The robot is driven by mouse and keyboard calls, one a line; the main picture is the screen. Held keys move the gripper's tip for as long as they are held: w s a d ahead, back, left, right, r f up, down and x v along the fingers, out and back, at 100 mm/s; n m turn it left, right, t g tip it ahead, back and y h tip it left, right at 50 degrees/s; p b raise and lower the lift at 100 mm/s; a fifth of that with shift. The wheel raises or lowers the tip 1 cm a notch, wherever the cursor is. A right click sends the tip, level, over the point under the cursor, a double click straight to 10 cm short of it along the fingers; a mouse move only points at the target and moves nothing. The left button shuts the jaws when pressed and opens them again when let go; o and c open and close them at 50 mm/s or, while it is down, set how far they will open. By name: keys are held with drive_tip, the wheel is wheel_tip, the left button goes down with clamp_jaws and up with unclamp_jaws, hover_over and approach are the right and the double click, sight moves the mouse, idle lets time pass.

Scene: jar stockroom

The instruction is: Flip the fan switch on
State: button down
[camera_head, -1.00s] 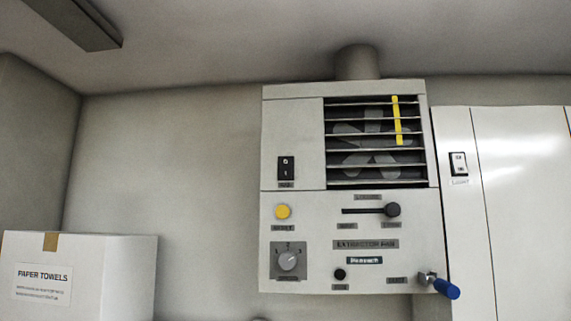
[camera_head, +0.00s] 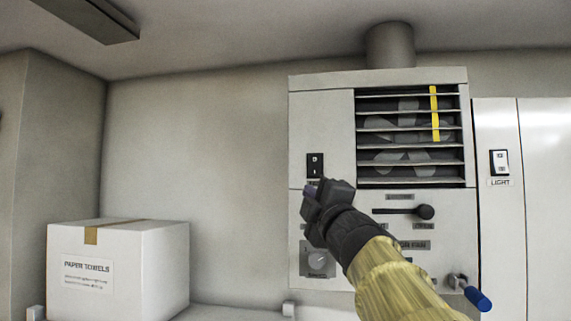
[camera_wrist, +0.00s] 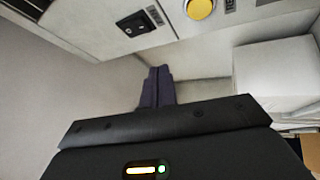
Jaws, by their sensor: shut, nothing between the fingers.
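The extractor fan unit (camera_head: 322,115) is a pale box on the wall with a slatted grille at its upper right. Its black rocker fan switch (camera_head: 315,165) is at the left of the panel; it also shows in the wrist view (camera_wrist: 136,23), near the top. My gripper (camera_head: 308,191) is in front of the panel, just below the switch in the head view, and covers the switch's label. In the wrist view my gripper (camera_wrist: 157,72) has its dark fingertips together and empty, apart from the switch in the picture. Contact cannot be told from the head view.
A yellow button (camera_wrist: 199,8) is beside the switch in the wrist view. The panel has a black slider knob (camera_head: 425,212), a rotary dial (camera_head: 318,262) and a blue-handled lever (camera_head: 478,298). A separate light switch (camera_head: 499,163) is at right. A paper towels box (camera_head: 150,265) stands at left.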

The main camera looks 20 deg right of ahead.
wheel_tip(320, 180, up, 6)
drive_tip(key=s+a+n+t+y, duration=0.1)
drive_tip(key=s+n, duration=0.1)
drive_tip(key=n, duration=0.1)
drive_tip(key=shift+s+y+p, duration=0.15)
drive_tip(key=shift+y+p, duration=0.15)
approach(310, 166)
drive_tip(key=shift+a+x, duration=0.2)
drive_tip(key=shift+x, duration=1)
drive_tip(key=shift+a+x, duration=0.15)
drive_tip(key=shift+x, duration=1.05)
drive_tip(key=shift+d+r+p, duration=0.1)
drive_tip(key=shift+r+p, duration=0.05)
drive_tip(key=shift+p, duration=0.15)
drive_tip(key=shift+w+d, duration=0.15)
drive_tip(key=shift+w, duration=0.15)
drive_tip(key=shift+w+d, duration=0.2)
drive_tip(key=shift+w, duration=0.1)
idle(0.6)
drive_tip(key=shift+s+a, duration=0.1)
drive_tip(key=shift+s, duration=0.05)
